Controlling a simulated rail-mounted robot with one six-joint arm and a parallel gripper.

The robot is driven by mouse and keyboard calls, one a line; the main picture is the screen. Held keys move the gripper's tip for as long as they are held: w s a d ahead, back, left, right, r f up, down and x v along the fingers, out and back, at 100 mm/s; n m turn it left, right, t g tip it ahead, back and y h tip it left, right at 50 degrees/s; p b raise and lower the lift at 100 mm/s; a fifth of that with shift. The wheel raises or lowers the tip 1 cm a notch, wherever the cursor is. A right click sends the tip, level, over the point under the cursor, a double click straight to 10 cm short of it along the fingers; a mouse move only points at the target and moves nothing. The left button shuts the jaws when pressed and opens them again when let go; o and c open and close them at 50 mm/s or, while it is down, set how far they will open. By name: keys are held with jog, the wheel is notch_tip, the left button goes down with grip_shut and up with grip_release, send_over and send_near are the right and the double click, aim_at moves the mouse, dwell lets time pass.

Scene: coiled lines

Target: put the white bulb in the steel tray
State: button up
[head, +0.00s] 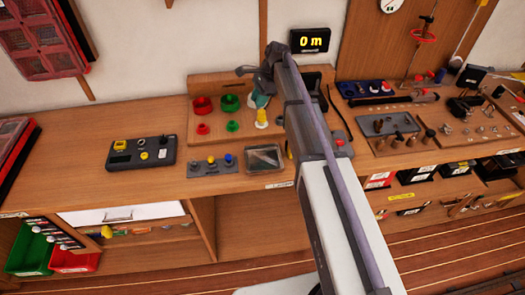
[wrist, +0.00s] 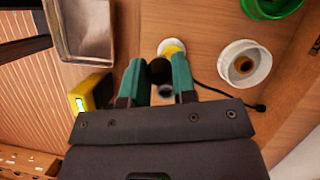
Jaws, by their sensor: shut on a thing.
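In the wrist view my gripper (wrist: 160,80) has its two green fingers closed on a small dark cylindrical thing (wrist: 166,91) with a greyish end. I cannot tell whether it is part of the white bulb; no white glass shows between the fingers. In the head view the gripper (head: 259,98) is over the bench, partly hidden by my arm. The steel tray (head: 264,172) lies at the bench front, below and apart from the gripper. Its wall shows at the upper left of the wrist view (wrist: 86,58).
A yellow piece with a white base (head: 262,118) stands close to the gripper. A white cup-like piece (wrist: 263,65) with a brown centre is right of the fingers. Red (head: 202,105) and green (head: 230,102) cups stand left. A small plate with coloured knobs (head: 209,168) lies beside the tray.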

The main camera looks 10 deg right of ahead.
jog(key=s+a, duration=0.1)
jog(key=s, duration=1.5)
jog(key=f+b, duration=1.1)
jog(key=shift+w+a+f, duration=0.1)
jog(key=shift+w+a, duration=0.05)
jog(key=shift+w, duration=0.05)
jog(key=shift+r+p, duration=0.25)
jog(key=shift+p, duration=0.05)
jog(key=shift+f, duration=0.2)
jog(key=o, duration=0.9)
jog(key=shift+r, duration=0.15)
